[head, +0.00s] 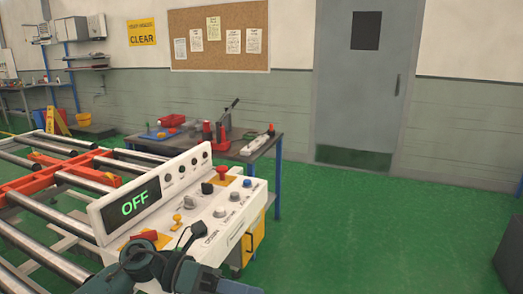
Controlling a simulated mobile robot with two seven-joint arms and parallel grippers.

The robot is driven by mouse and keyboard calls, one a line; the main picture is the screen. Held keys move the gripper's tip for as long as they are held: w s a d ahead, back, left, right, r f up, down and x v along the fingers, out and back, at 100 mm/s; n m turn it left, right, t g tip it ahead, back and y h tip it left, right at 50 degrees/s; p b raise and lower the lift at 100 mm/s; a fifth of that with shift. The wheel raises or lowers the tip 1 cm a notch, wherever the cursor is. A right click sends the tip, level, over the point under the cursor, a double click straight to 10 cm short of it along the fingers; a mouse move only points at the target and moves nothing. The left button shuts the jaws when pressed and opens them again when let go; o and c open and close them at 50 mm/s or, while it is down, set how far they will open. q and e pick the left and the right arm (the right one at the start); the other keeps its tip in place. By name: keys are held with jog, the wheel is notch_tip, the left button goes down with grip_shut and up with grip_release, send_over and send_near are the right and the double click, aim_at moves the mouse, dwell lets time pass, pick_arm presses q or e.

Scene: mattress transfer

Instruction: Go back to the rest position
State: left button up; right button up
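A white control panel (225,212) on the roller conveyor carries several knobs and buttons. Its raised display (134,203) reads "OFF" in green. One of my arms, dark teal, comes in at the bottom, left of centre, and covers the panel's near corner. I take it for my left arm. Its dark end, my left gripper (191,237), is over the near part of the panel, close to a red knob and a yellow knob. I cannot make out separate fingers, or whether it touches the panel. My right gripper is not in view.
The roller conveyor (60,177) with orange-red crossbars fills the left. A work table (262,146) with tools stands behind the panel. A grey door (368,85) is in the back wall. Green floor is clear at the right, up to a dark object (510,248) at the edge.

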pick_arm(q)
jog(key=a+f+n+t+y+p, duration=0.1)
jog(key=a+f+n+t+y, duration=0.3)
jog(key=n+t, duration=0.95)
jog(key=a+f+n+t+y+p, duration=0.15)
jog(key=f+n+t, duration=0.4)
jog(key=n, duration=1.45)
jog(key=s+a+f+n+g+y, duration=0.2)
jog(key=s+a+f+n+y, duration=0.1)
jog(key=s+f+n, duration=0.2)
jog(key=s+a+f+n+g+y, duration=0.3)
jog(key=s+f+n+y, duration=0.1)
jog(key=s+f, duration=0.3)
notch_tip(320, 180, down, 3)
jog(key=shift+a+r+n+g, duration=0.15)
jog(key=shift+a+n+g, duration=0.05)
jog(key=shift+n+g, duration=0.15)
jog(key=shift+c, duration=0.5)
